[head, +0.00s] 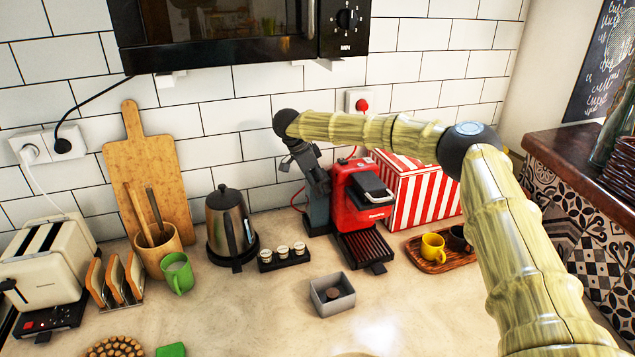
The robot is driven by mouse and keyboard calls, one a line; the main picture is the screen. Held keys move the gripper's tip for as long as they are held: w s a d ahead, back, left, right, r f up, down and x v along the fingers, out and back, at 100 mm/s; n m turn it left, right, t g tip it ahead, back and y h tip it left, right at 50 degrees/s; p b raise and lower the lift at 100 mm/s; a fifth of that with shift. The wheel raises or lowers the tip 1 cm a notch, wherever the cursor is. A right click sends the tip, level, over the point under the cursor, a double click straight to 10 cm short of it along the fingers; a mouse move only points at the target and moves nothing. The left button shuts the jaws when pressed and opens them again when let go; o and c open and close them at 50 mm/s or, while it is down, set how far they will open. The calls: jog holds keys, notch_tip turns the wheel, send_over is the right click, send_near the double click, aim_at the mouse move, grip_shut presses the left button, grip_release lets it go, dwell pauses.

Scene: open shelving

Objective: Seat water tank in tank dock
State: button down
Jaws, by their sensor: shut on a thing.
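The red coffee machine (364,200) stands against the tiled wall. A dark grey upright block at its left side looks like the water tank (318,217). My gripper (319,181) reaches down from above and is shut on the top of this tank. The tank is upright, close beside the machine's left side. The tank dock is not clearly visible; the tank, gripper and machine body hide that area. I cannot tell whether the tank is touching the dock or how deep it sits.
A kettle (230,228) and a tray of small cups (284,257) stand to the left. A grey box (332,294) is in front. A striped box (424,190) and a wooden tray (436,262) with cups are right. A microwave (240,28) hangs above. The front counter is partly clear.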

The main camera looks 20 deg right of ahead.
jog(key=shift+c, duration=1.5)
grip_release()
jog(key=shift+f, duration=0.1)
